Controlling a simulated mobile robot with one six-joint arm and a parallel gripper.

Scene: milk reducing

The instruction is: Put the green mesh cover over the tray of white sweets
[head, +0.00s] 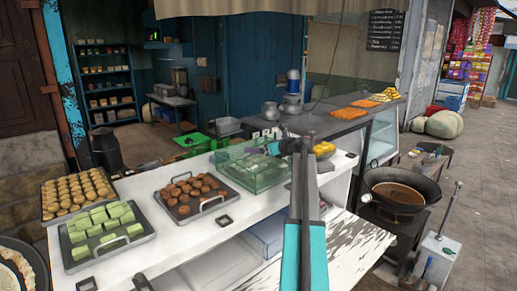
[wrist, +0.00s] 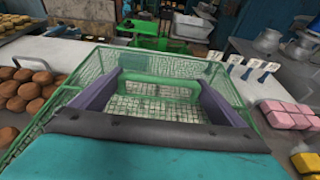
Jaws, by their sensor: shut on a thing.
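The green mesh cover (head: 240,172) is a see-through box on the white counter or just above it, right of the tray of round brown sweets; I cannot tell whether it touches down. It fills the middle of the wrist view (wrist: 85,85), with a green handle (wrist: 158,84) on top. My gripper (head: 277,148) is at the cover's top; in the wrist view its purple fingers (wrist: 160,88) are either side of the handle, shut on it. A pale gridded area shows through the mesh; I cannot tell whether it is white sweets or the counter. No tray of white sweets shows clearly.
Trays of brown sweets (head: 184,207), green blocks (head: 107,244) and tan balls (head: 75,184) stand to the left. Pink blocks (wrist: 287,114) and yellow sweets (head: 324,147) are close on the right. Small cards (wrist: 250,70) stand behind the cover. A wok (head: 401,200) is beyond the counter.

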